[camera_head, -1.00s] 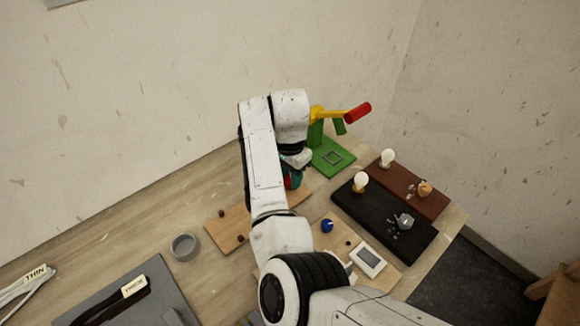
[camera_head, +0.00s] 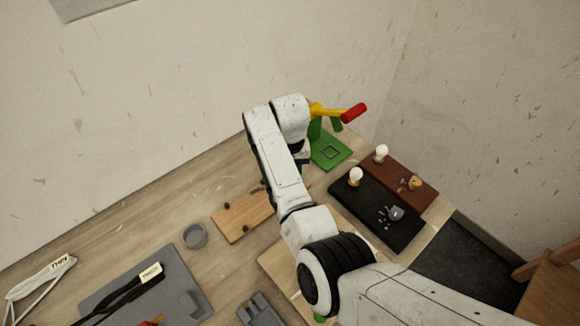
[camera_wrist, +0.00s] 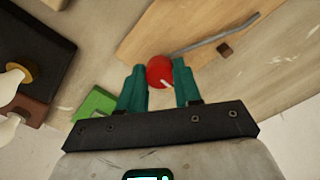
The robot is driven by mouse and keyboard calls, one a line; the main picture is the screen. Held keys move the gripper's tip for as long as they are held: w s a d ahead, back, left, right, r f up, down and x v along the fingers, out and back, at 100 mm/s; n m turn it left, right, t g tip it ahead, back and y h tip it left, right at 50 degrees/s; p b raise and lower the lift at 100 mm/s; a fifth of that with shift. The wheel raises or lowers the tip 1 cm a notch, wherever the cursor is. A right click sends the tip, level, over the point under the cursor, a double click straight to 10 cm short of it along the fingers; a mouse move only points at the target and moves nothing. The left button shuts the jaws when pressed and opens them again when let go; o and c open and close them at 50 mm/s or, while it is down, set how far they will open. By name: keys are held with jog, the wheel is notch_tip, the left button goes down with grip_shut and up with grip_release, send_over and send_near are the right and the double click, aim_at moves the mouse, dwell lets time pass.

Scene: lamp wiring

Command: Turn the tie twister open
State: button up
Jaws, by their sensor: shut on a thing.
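A red round knob (camera_wrist: 160,71) sits between the two teal fingers of my gripper (camera_wrist: 160,84) in the wrist view. The gripper is shut on it. A grey rod (camera_wrist: 213,35) runs from near the knob over the wooden board (camera_wrist: 190,20). I cannot tell for sure whether this knob and rod are the tie twister. In the head view my arm hides the knob and most of the gripper. A green stand (camera_head: 333,150) with a yellow crank (camera_head: 325,112) and a red handle (camera_head: 354,113) stands just right of my arm.
A black board (camera_head: 375,220) and a brown board (camera_head: 410,185), each with a white bulb, lie to the right. Bare table shows behind the wooden board.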

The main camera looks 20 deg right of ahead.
jog(key=shift+n, duration=0.4)
jog(key=o, duration=1)
jog(key=shift+o, duration=0.2)
jog(key=shift+r, duration=0.1)
notch_tip(320, 180, up, 11)
jog(key=b, duration=0.1)
jog(key=shift+f, duration=0.2)
